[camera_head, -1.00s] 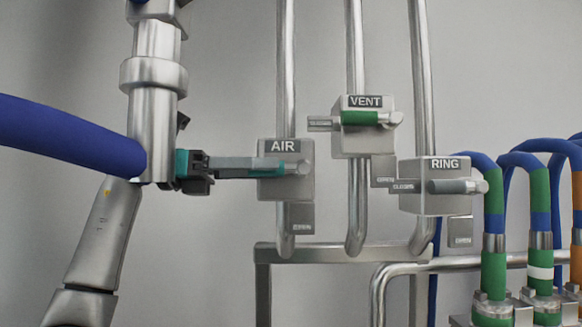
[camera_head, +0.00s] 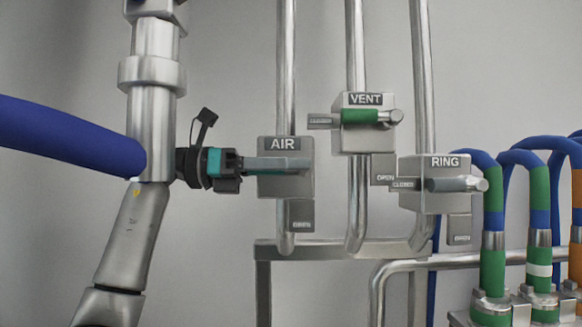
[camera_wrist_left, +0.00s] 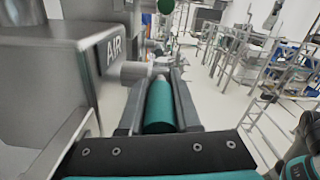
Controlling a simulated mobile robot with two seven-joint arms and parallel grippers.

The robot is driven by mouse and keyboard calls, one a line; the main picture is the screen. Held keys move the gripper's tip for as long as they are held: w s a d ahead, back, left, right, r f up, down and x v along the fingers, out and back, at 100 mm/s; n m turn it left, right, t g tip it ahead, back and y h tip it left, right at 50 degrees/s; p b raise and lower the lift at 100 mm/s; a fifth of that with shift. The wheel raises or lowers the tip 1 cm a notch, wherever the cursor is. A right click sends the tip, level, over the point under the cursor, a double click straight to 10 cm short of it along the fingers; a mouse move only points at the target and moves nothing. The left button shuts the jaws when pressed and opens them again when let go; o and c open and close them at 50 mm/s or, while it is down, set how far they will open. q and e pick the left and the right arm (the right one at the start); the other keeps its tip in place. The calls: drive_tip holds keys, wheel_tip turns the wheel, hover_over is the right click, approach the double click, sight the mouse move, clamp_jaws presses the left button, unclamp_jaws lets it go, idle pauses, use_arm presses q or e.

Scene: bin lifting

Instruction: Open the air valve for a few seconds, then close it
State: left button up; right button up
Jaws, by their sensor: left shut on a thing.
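The AIR valve is a grey metal box (camera_head: 286,187) on a vertical pipe in the head view, with a small lower plate that seems to read OPEN (camera_head: 300,216). My left gripper (camera_head: 296,163) reaches in level from the left across the front of the box, below its AIR label. In the left wrist view the AIR box (camera_wrist_left: 45,75) is at left, and the green valve handle (camera_wrist_left: 160,105) lies between the two fingers of my left gripper (camera_wrist_left: 157,88), which is shut on it. In the head view the fingers hide the handle and the left end plate.
The VENT valve (camera_head: 363,138), with a green handle (camera_head: 360,117), stands up and right of AIR. The RING valve (camera_head: 432,203) with a grey handle is further right. A horizontal pipe frame (camera_head: 330,248) runs below. Several blue hoses (camera_head: 541,190) are at the right.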

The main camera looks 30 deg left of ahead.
use_arm(q)
clamp_jaws()
idle(0.9)
